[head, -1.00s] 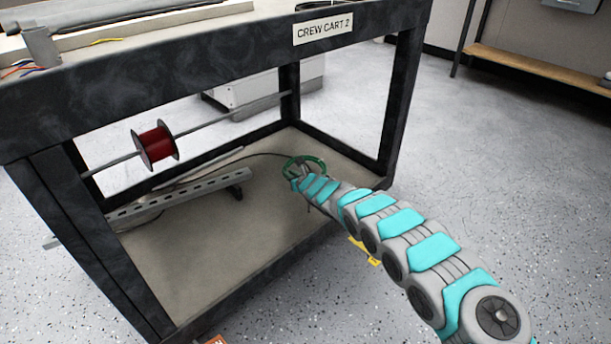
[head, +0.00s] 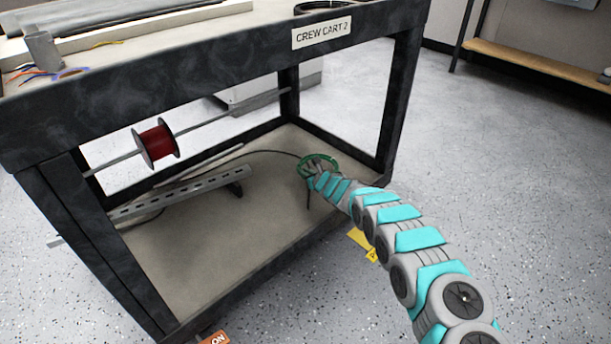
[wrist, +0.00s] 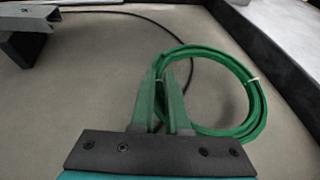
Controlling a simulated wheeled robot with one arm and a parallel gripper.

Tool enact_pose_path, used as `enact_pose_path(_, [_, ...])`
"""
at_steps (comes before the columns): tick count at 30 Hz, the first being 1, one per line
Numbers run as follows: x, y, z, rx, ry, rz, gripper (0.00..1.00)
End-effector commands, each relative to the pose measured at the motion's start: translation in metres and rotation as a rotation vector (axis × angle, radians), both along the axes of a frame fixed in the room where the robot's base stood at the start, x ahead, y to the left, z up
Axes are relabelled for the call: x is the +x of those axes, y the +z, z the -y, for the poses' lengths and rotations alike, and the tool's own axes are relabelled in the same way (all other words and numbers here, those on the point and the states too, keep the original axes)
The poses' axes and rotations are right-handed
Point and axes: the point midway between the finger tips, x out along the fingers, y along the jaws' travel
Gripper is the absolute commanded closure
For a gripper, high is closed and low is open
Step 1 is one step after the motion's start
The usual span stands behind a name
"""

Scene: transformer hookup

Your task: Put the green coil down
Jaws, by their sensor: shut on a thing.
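The green coil (head: 331,162) is a ring of green cable with pale ties, at the right rear of the cart's lower shelf (head: 228,245). In the wrist view the coil (wrist: 262,112) is just ahead of my gripper (wrist: 174,82). The fingers are close together and shut on the left side of the coil. The coil looks close above the shelf or on it; I cannot tell whether it touches. In the head view my gripper (head: 308,170) is small and partly hidden by my arm.
A black cable (wrist: 125,13) runs along the shelf behind the coil. A slotted metal rail (head: 185,193) lies to the left. A red spool (head: 157,142) hangs on a rod above. The cart's dark posts (head: 400,95) and frame border the shelf. The shelf's front middle is clear.

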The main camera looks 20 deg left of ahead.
Motion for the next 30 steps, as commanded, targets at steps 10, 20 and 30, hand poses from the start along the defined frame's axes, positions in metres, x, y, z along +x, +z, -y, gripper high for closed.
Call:
enact_pose_path(10, [0.001, -0.008, 0.000, 0.001, 0.000, 0.004, 1.00])
enact_pose_path(20, [0.001, -0.013, 0.000, 0.001, 0.001, 0.003, 1.00])
enact_pose_path(30, [0.001, -0.018, 0.000, 0.002, 0.000, 0.003, 1.00])
